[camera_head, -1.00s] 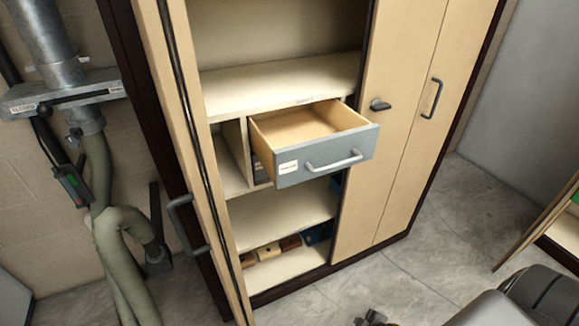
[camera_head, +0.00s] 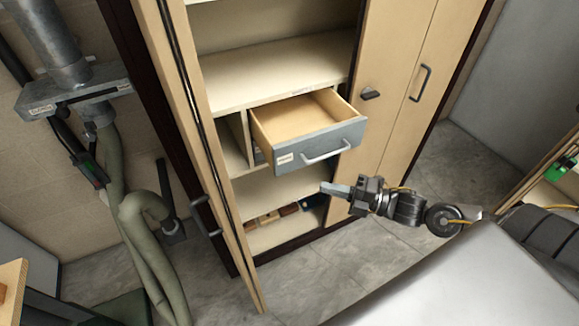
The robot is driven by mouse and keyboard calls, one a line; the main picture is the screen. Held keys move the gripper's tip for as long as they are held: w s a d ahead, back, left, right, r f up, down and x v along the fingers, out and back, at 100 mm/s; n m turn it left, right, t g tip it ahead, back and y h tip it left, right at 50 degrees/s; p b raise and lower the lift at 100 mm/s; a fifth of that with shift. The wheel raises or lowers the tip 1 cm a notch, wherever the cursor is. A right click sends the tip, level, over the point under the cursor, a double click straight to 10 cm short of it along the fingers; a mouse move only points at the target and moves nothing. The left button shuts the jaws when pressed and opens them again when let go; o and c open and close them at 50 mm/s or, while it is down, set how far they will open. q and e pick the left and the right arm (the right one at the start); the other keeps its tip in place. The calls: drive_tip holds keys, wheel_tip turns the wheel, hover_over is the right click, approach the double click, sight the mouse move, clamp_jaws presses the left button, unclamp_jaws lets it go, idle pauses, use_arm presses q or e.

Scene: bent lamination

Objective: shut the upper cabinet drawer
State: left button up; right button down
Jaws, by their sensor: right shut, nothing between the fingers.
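The upper cabinet drawer (camera_head: 318,142) has a grey front with a bar handle and a small white label. It stands pulled out of the cabinet (camera_head: 275,82), and its wooden inside shows empty. My right gripper (camera_head: 323,187) is shut and empty, its fingers pointing left. It is below and slightly right of the drawer front in the picture, and I see no contact with the drawer or its handle. My left gripper is not in view.
A folded cabinet door (camera_head: 192,150) stands open on the left. The right doors (camera_head: 398,90) are closed. Small blocks (camera_head: 278,214) lie on a low shelf. A pipe and hose (camera_head: 145,215) stand at the left wall. Another shelf (camera_head: 550,190) is at the far right.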

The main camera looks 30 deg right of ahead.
sight(289, 169)
drive_tip(key=w+a+p, duration=0.1)
drive_tip(key=w+a, duration=0.1)
drive_tip(key=w, duration=0.1)
drive_tip(key=w+a+p, duration=0.2)
drive_tip(key=w, duration=0.2)
drive_tip(key=w+a+p, duration=0.1)
drive_tip(key=w+a, duration=0.1)
drive_tip(key=w, duration=0.1)
drive_tip(key=shift+w+p, duration=0.3)
drive_tip(key=shift+a, duration=0.15)
